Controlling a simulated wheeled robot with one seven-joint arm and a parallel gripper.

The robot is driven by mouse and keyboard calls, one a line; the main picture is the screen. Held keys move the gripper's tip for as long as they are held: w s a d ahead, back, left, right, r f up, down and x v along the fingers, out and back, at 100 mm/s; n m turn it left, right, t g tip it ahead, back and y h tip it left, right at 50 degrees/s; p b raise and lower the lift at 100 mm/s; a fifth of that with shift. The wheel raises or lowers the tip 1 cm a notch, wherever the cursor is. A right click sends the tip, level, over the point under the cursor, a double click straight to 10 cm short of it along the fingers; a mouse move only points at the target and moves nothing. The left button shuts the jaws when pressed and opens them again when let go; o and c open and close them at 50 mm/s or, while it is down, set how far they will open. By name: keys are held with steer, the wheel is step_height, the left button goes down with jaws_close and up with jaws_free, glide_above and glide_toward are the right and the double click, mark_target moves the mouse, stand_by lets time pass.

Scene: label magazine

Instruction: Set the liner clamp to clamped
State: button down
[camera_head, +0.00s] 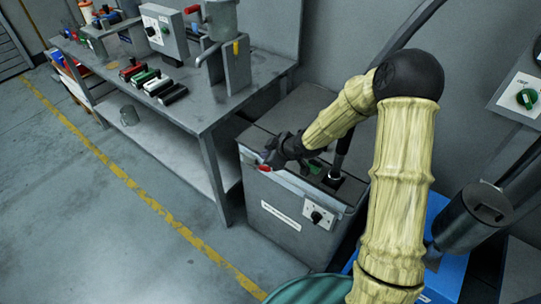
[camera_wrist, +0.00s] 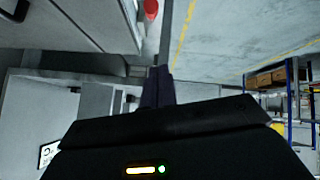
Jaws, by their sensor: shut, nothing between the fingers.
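A grey cabinet (camera_head: 285,235) stands on the floor below my arm, with a white label strip and a black knob (camera_head: 316,217) on its front. A small red tip (camera_head: 265,168) shows at its upper left front edge. It may be the liner clamp's handle, but the rest is hidden and I cannot read its setting. My gripper (camera_head: 272,157) is shut and empty, just above the red tip; I cannot tell whether they touch. In the wrist view my dark fingers (camera_wrist: 158,86) are together, and a red rounded end (camera_wrist: 151,9) lies beyond them at the top.
A green part (camera_head: 314,167) and a black upright post (camera_head: 339,160) stand on the cabinet top close to my wrist. A grey workbench (camera_head: 205,118) with several tools is at the left. A blue box (camera_head: 440,265) is at the right. Open floor lies at front left.

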glide_above(264, 169)
steer(key=a, duration=0.2)
step_height(264, 169, down, 5)
steer(key=shift+d+f, duration=0.9)
steer(key=shift+f, duration=0.3)
steer(key=shift+s+d+f, duration=0.1)
steer(key=shift+d+f, duration=0.1)
steer(key=shift+f, duration=0.1)
